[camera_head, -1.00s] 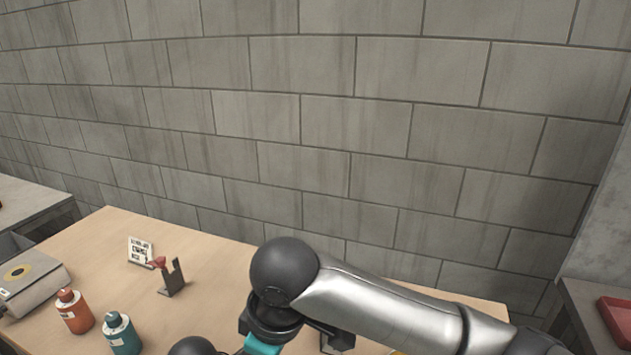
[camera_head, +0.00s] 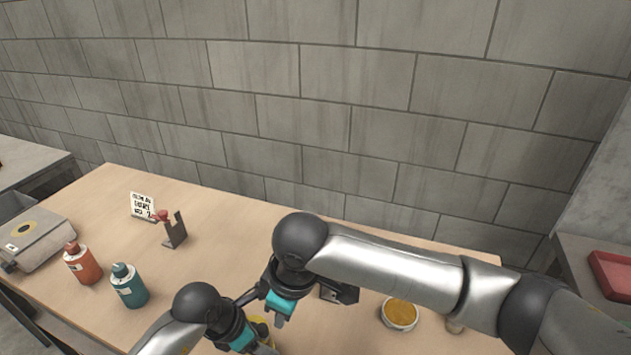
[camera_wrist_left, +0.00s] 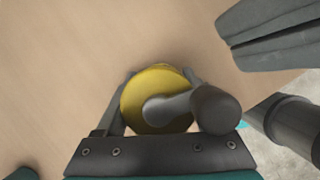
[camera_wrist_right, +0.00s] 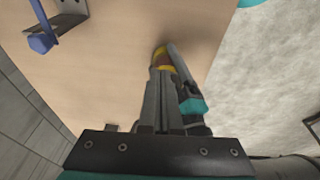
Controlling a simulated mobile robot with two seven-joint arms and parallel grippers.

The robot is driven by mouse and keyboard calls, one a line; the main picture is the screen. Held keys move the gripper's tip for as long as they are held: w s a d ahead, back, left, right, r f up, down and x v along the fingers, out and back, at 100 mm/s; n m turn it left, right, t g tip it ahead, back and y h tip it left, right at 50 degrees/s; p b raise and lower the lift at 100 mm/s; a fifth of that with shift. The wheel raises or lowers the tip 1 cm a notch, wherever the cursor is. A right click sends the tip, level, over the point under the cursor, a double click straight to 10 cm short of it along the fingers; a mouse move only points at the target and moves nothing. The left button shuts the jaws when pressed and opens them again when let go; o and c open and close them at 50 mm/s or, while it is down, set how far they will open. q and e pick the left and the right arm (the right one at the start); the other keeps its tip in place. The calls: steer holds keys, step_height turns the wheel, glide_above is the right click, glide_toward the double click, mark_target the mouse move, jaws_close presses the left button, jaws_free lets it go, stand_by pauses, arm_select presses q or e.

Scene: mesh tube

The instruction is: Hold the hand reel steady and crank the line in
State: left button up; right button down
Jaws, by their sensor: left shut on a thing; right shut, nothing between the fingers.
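The yellow hand reel (camera_head: 262,330) shows partly in the head view, low and near the table's front, between my two grippers. In the left wrist view the round reel (camera_wrist_left: 150,78) sits between the fingers of my left gripper (camera_wrist_left: 155,100), which is shut on it. Its grey crank arm (camera_wrist_left: 165,108) points right to a dark knob (camera_wrist_left: 215,108). My right gripper (camera_wrist_right: 160,72) is shut and empty; its fingers point toward the reel in the right wrist view. In the left wrist view these fingers (camera_wrist_left: 275,38) show at upper right, apart from the knob.
An orange bottle (camera_head: 83,264) and a teal bottle (camera_head: 129,286) stand on the left of the table. Behind them are a printed card (camera_head: 142,205) and a dark stand (camera_head: 176,232). A dish with orange contents (camera_head: 400,313) lies right of my right gripper. The table's back middle is clear.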

steer(key=shift+a, duration=0.65)
stand_by(1.1)
steer(key=shift+s, duration=0.25)
